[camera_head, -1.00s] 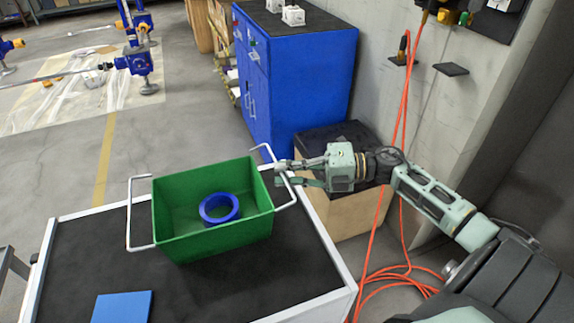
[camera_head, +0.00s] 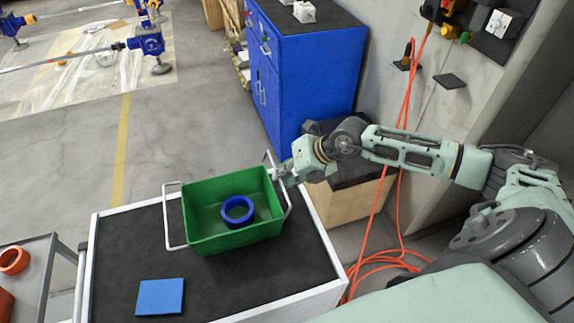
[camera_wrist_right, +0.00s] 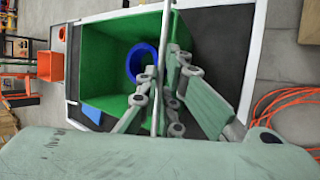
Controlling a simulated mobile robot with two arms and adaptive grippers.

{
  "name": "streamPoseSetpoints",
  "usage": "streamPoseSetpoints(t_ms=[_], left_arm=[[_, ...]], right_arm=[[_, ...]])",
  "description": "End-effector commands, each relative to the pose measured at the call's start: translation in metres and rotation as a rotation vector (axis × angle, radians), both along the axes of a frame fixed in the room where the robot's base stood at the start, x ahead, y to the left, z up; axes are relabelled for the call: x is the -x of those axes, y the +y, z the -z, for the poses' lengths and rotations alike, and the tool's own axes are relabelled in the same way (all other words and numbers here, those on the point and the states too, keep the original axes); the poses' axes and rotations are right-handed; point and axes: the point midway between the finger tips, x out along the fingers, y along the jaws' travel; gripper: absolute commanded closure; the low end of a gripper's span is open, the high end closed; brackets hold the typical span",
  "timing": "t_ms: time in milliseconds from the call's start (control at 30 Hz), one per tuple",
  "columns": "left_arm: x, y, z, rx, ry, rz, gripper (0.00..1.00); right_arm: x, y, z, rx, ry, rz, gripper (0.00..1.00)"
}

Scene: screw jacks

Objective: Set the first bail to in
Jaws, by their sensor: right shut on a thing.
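The green bin (camera_head: 205,235) stands on a cart and has a white wire bail at each end. My right gripper (camera_head: 279,174) is at the right-hand bail (camera_head: 288,204). In the right wrist view the fingers (camera_wrist_right: 163,98) are shut on this bail (camera_wrist_right: 164,35), which crosses in front of the bin (camera_wrist_right: 100,60). In the head view this bail rises close beside the bin's right rim, partly hidden by my gripper. The left-hand bail (camera_head: 165,215) leans outward from the bin's left end. A blue ring (camera_head: 238,210) lies inside the bin. My left gripper is not in view.
The cart's dark top (camera_head: 230,285) also carries a flat blue square (camera_head: 160,297). A blue cabinet (camera_head: 310,80) and a wooden crate (camera_head: 345,205) stand behind on the right. Orange hoses (camera_head: 405,120) hang by the wall. An orange ring (camera_head: 14,260) lies at far left.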

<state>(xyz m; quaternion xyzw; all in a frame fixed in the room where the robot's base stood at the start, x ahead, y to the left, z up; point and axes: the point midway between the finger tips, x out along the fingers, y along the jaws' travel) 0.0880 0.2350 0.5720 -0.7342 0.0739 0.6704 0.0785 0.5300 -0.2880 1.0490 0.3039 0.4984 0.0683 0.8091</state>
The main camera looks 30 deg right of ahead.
Motion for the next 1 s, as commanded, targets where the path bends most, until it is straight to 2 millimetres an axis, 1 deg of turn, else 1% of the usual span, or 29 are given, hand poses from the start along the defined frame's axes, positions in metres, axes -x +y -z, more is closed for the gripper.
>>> streamPoseSetpoints(t_ms=[33, 267, 467, 800, 900, 1000], left_arm=[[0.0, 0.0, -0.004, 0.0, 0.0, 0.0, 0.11], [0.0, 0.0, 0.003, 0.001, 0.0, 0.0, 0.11], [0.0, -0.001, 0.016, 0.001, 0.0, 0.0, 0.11], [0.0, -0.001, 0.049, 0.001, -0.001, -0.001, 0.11], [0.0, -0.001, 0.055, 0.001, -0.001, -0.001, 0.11], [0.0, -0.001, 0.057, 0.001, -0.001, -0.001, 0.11]], right_arm=[[-0.002, 0.006, -0.005, 0.035, 0.003, -0.006, 1.0], [-0.006, 0.02, -0.005, 0.238, 0.051, -0.005, 1.0], [-0.009, 0.031, -0.004, 0.424, 0.096, -0.003, 1.0], [-0.013, 0.051, 0.001, 0.742, 0.172, -0.002, 1.0], [-0.015, 0.056, 0.002, 0.835, 0.194, -0.002, 1.0], [-0.015, 0.061, 0.003, 0.93, 0.219, -0.001, 1.0]])
